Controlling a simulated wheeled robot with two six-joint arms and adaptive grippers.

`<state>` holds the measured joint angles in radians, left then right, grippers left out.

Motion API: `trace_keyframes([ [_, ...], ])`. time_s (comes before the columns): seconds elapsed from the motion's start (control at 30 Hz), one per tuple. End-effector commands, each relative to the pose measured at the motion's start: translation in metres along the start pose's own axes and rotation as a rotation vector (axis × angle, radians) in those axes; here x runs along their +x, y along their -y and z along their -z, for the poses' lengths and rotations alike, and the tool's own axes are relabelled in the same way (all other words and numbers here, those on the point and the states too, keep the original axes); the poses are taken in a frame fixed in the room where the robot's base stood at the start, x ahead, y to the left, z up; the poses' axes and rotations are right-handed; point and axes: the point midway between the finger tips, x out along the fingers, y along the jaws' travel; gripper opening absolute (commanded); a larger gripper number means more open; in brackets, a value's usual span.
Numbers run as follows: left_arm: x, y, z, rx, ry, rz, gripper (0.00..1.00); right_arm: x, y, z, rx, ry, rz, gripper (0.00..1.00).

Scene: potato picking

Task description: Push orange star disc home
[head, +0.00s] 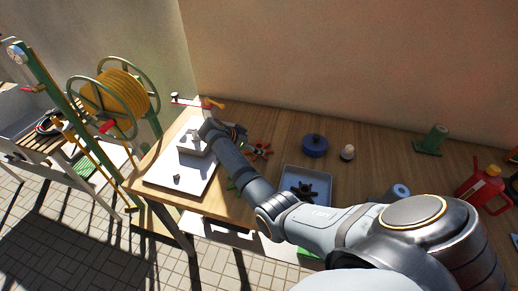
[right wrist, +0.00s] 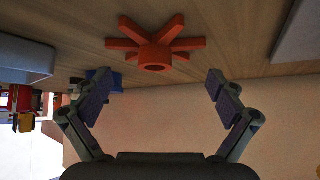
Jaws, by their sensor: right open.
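The orange star disc (head: 260,150) lies on the wooden table, just right of my right gripper in the head view. In the right wrist view the orange star disc (right wrist: 152,53) shows near the top, its arms spread around a hub with a dark hole. My right gripper (head: 238,131) is open, with its two fingers spread wide in the wrist view (right wrist: 155,88). Nothing is between the fingers, and the disc appears apart from them. In the head view the fingers are small and partly hidden by the wrist. My left gripper is not in view.
A grey-blue tray (head: 318,172) holds a dark star.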

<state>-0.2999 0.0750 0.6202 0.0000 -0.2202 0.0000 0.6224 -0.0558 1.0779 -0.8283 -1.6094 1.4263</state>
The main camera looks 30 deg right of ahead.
Motion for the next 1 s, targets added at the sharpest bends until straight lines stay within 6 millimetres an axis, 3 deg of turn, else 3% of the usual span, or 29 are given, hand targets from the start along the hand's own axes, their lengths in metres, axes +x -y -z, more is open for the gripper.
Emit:
trace_keyframes([
  [0.07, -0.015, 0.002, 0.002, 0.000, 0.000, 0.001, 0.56, 0.012, -0.003, 0.006, -0.003, -0.003, -0.006, 0.95],
  [0.2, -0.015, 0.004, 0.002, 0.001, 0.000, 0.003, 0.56, 0.032, -0.003, 0.003, -0.001, -0.002, -0.002, 0.95],
  [0.47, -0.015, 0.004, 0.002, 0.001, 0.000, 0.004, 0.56, 0.037, -0.002, 0.002, -0.001, 0.000, 0.000, 0.95],
  [1.0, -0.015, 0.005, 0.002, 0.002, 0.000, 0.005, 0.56, 0.037, -0.002, 0.002, -0.001, 0.000, -0.001, 0.22],
])
